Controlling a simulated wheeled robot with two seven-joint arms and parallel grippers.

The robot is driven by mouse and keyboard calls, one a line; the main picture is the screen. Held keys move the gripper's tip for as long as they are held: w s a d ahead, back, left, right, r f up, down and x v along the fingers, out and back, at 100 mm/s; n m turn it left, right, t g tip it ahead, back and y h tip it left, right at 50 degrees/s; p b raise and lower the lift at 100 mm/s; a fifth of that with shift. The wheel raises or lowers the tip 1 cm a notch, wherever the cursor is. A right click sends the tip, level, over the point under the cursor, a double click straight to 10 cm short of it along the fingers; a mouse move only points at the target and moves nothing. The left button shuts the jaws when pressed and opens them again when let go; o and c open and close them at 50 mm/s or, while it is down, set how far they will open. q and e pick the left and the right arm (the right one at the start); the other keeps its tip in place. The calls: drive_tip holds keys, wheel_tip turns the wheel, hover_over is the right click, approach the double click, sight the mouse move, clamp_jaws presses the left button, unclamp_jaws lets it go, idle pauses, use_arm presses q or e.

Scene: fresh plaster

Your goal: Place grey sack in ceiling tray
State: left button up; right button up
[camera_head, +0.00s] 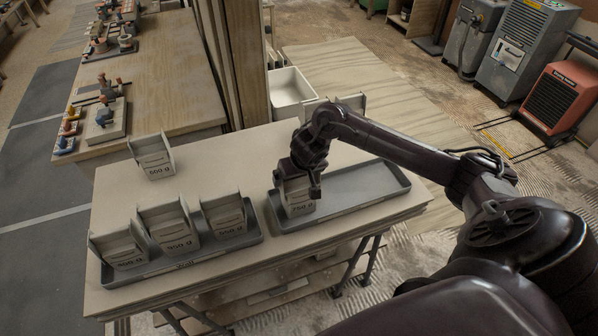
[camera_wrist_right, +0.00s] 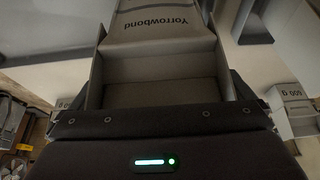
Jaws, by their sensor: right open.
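A grey sack marked 750 g (camera_head: 300,208) stands in the right-hand tray (camera_head: 358,194), near its left end. My right gripper (camera_head: 301,183) is open around the top of this sack. In the right wrist view, a grey sack printed "Yorrowbond" (camera_wrist_right: 160,60) fills the space ahead of the gripper. The left-hand tray (camera_head: 190,264) holds three grey sacks: a left one (camera_head: 122,250), a middle one (camera_head: 172,235) and a right one (camera_head: 228,218). Both tray labels are too small to read. My left gripper is out of view.
Another grey sack (camera_head: 156,163) stands alone on the table (camera_head: 230,165), behind the left-hand tray. Grey upright shapes show behind my right arm at the back edge, partly hidden. A white bin (camera_head: 291,90) lies beyond the table. The table middle is clear.

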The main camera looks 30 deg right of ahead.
drive_tip(key=p+v, duration=0.3)
drive_tip(key=v, duration=0.9)
